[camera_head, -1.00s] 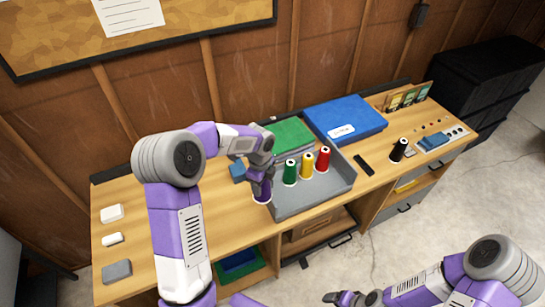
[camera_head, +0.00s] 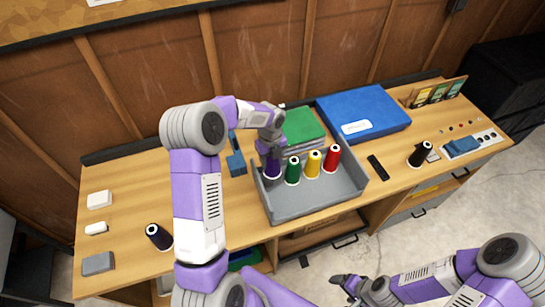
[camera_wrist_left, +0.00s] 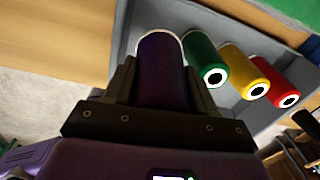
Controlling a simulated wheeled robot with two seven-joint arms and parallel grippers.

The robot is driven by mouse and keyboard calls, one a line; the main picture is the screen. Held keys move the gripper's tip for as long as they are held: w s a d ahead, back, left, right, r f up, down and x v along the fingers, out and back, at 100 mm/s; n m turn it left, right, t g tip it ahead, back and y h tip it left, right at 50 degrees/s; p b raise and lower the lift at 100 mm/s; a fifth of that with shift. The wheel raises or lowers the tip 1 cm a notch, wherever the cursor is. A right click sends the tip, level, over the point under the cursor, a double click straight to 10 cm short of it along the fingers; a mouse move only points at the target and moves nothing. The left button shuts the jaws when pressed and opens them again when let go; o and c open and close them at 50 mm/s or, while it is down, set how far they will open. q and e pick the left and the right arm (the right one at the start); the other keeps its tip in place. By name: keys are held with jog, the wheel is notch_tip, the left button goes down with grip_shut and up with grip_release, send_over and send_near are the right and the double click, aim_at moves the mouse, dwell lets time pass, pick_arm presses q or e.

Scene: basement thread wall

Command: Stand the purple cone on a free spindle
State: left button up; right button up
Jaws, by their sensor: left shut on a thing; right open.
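The purple cone (camera_head: 272,171) is upright at the left end of the grey tray (camera_head: 290,211), beside the green cone (camera_head: 292,172). My left gripper (camera_head: 270,154) is shut on it from above. In the left wrist view the purple cone (camera_wrist_left: 162,72) sits between the fingers, in line with the other cones. Its lower end and any spindle under it are hidden. A yellow cone (camera_head: 313,164) and a red cone (camera_head: 332,158) stand in the same row. My right gripper (camera_head: 340,282) is open and empty, low in front of the bench.
Green books (camera_head: 302,127) and a blue box (camera_head: 364,113) are behind the tray. A blue object (camera_head: 236,164) lies left of it. The tray's front floor is clear.

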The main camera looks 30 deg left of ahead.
pick_arm(q)
notch_tip(320, 180, down, 6)
jog(key=b, duration=0.5)
jog(key=shift+f, duration=0.15)
jog(key=shift+f+b, duration=0.45)
jog(key=shift+f, duration=0.6)
jog(key=shift+f, duration=0.2)
jog(key=shift+f, duration=0.15)
jog(key=o, duration=1.2)
jog(key=shift+s+r+p, duration=0.1)
jog(key=shift+r+p, duration=0.45)
jog(key=shift+r, duration=3.3)
